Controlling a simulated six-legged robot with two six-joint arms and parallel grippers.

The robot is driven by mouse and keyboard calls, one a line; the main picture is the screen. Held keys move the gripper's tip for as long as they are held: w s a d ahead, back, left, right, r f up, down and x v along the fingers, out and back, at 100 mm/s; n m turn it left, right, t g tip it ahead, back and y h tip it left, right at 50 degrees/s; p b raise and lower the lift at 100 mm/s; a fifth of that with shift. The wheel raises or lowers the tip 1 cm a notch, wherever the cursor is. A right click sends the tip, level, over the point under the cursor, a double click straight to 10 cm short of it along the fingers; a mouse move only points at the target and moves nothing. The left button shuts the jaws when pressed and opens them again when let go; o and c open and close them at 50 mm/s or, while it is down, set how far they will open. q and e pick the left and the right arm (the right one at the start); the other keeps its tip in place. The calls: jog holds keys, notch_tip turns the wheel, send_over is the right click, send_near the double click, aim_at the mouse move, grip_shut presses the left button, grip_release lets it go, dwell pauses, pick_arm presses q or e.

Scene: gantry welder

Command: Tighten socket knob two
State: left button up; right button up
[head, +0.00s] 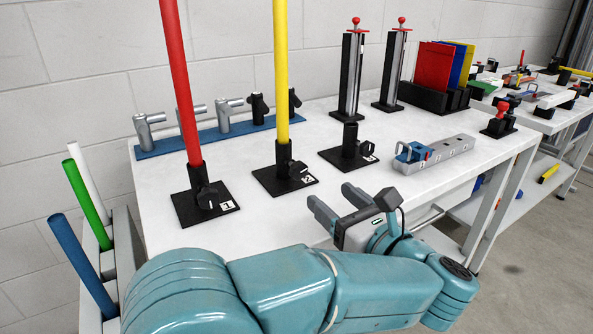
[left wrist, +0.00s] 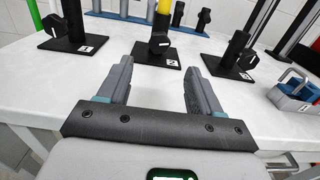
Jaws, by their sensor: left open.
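Socket two is a black post on a square black plate (head: 268,184) labelled 2, with a yellow pole (head: 281,70) standing upright in it. Its black knob (head: 298,170) sticks out on the front side of the post. In the left wrist view the knob (left wrist: 160,43) shows beyond the fingers, roughly midway between them. My left gripper (head: 334,202) is open and empty above the front of the table, in front and to the right of socket two, apart from the knob. In the left wrist view both fingers (left wrist: 164,65) point toward it. My right gripper is not in view.
Socket one (head: 195,175) with a red pole stands left. Socket three (head: 350,140), without a pole, stands right. A grey block with a blue clamp (head: 430,155) lies near the right edge. A blue rail (head: 165,145) with several fittings is behind. White tabletop (head: 250,225) is clear in front.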

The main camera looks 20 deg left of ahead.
aim_at(301, 170)
pick_arm(q)
jog(key=x, duration=1.2)
jog(key=shift+w+a, duration=0.15)
jog(key=shift+w, duration=0.05)
jog(key=c, duration=1.1)
